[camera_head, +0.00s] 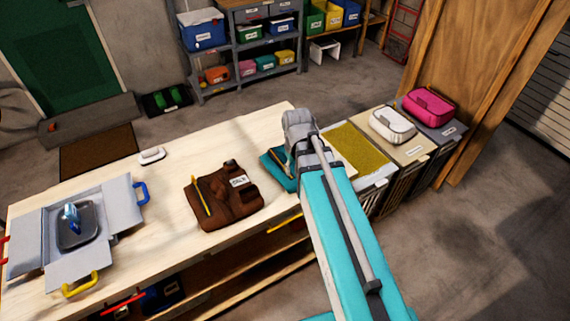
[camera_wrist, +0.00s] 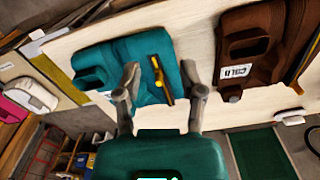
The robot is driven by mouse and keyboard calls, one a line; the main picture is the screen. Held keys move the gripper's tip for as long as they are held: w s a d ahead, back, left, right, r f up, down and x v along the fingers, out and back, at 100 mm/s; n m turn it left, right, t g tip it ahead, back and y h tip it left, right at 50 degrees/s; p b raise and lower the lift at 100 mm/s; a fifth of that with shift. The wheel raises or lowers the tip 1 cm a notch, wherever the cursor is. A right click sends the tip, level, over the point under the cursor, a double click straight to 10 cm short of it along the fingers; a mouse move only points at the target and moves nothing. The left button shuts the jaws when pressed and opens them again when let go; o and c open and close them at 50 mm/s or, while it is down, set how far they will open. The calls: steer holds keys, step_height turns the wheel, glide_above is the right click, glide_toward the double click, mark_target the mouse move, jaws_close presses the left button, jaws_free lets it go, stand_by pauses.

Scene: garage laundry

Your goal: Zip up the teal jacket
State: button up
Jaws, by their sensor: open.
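The teal jacket (camera_wrist: 112,62) lies flat on the pale table, with a yellow zip piece (camera_wrist: 161,80) along its right part in the wrist view. In the head view the teal jacket (camera_head: 272,170) shows only in part, because my arm covers the rest. My gripper (camera_wrist: 160,68) is open and empty above the jacket, its two fingertips on either side of the yellow zip piece. I cannot tell whether the fingers touch the cloth.
A brown jacket (camera_head: 232,205) with a white label lies left of the teal one. A grey open folding board (camera_head: 110,222) is at the table's left end. Bins with a white bag (camera_head: 392,124) and a pink bag (camera_head: 430,105) stand at right. Bare tabletop (camera_head: 215,145) lies behind the jackets.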

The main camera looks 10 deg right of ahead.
steer(key=w+r+n+p, duration=0.2)
steer(key=w, duration=0.9)
steer(key=shift+w+r+n, duration=0.3)
steer(key=shift+f, duration=0.15)
step_height(320, 180, down, 14)
steer(key=b, duration=1.3)
steer(key=shift+r+b, duration=0.25)
steer(key=shift+b, duration=0.05)
jaws_close()
